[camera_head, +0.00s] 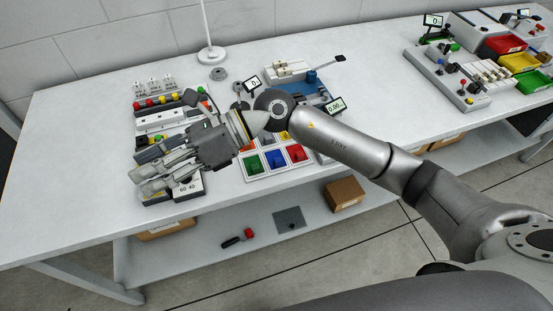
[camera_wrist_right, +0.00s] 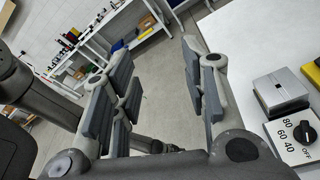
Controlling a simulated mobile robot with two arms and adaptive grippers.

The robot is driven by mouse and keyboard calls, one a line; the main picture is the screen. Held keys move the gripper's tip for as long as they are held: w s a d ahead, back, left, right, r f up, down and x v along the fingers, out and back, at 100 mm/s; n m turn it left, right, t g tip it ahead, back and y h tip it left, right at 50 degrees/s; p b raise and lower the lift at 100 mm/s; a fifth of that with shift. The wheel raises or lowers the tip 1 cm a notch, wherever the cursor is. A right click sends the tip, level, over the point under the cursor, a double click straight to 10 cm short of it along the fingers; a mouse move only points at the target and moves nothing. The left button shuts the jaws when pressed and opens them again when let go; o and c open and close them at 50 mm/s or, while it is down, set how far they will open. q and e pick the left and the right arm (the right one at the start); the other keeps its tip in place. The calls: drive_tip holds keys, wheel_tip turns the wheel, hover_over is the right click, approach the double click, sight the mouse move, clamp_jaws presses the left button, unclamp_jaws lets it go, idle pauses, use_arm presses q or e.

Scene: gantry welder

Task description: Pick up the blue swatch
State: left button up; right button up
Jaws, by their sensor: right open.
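The blue swatch (camera_head: 275,158) lies in the middle of a white tray (camera_head: 283,171) on the workbench, between a green swatch (camera_head: 254,165) and a red swatch (camera_head: 297,152). My right gripper (camera_head: 139,182) reaches across the bench in the head view, left of the tray and apart from the swatch, near the bench's front edge. In the right wrist view (camera_wrist_right: 155,95) its fingers are spread with nothing between them. My left gripper is in neither view.
A dial box marked 60 40 (camera_head: 188,187) sits under my right gripper. A cardboard box (camera_head: 345,193) sits on the lower shelf.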

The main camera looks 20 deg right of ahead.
drive_tip(key=w+d+f+n+h, duration=0.3)
drive_tip(key=d+f+h, duration=0.4)
drive_tip(key=f, duration=0.1)
drive_tip(key=t+h+p, duration=0.1)
drive_tip(key=t+h, duration=0.1)
drive_tip(key=h, duration=0.7)
hover_over(278, 160)
drive_tip(key=shift+n, duration=0.4)
drive_tip(key=f, duration=0.6)
drive_tip(key=shift+s+f, duration=0.1)
drive_tip(key=shift+s, duration=0.1)
drive_tip(key=shift+f, duration=0.4)
drive_tip(key=shift+f+p, duration=0.55)
drive_tip(key=shift+f, duration=0.05)
drive_tip(key=f, duration=0.1)
drive_tip(key=f+p, duration=0.1)
drive_tip(key=f, duration=0.1)
drive_tip(key=shift+w+f, duration=0.2)
drive_tip(key=shift+f, duration=0.45)
